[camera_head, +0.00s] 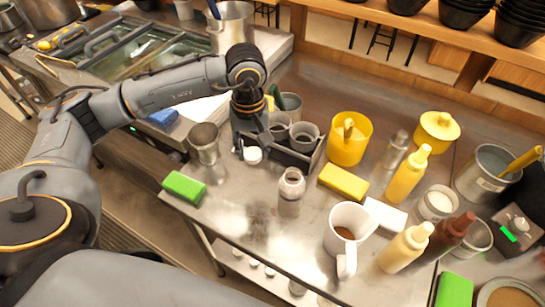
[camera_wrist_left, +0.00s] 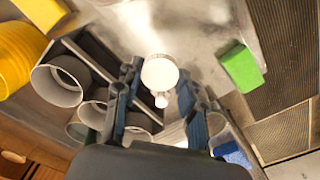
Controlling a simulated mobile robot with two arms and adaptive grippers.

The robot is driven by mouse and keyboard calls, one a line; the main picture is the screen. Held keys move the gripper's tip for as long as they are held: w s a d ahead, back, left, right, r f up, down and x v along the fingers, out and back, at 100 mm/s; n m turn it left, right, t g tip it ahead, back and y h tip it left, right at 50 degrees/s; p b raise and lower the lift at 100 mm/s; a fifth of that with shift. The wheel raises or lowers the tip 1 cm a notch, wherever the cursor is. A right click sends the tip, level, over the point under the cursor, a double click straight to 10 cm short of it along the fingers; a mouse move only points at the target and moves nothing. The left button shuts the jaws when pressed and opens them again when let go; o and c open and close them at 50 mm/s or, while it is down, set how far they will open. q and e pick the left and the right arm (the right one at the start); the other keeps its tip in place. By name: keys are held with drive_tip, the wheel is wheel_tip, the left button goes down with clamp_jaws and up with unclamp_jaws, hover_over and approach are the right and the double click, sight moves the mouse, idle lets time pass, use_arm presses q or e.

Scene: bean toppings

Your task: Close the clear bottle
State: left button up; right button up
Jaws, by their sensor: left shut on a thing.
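The clear bottle (camera_head: 290,194) stands upright and open-topped on the steel counter. My left gripper (camera_head: 250,146) points down to the left of and behind the bottle, apart from it. It is shut on a small white cap (camera_head: 252,156), which shows below the fingers. In the left wrist view, the round white cap (camera_wrist_left: 160,73) shows between the fingertips of the left gripper (camera_wrist_left: 157,92). I cannot make out the bottle clearly in that view. My right gripper is not in view.
A dark caddy (camera_head: 292,158) with metal cups stands close beside the gripper. A metal cup (camera_head: 206,145) and a green sponge (camera_head: 184,187) are to the left. A yellow sponge (camera_head: 343,182) and a white pitcher (camera_head: 347,224) stand right of the bottle. Bare counter lies left of it.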

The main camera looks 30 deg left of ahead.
use_arm(q)
drive_tip(key=shift+s+a+r, duration=0.25)
drive_tip(key=shift+a, duration=0.15)
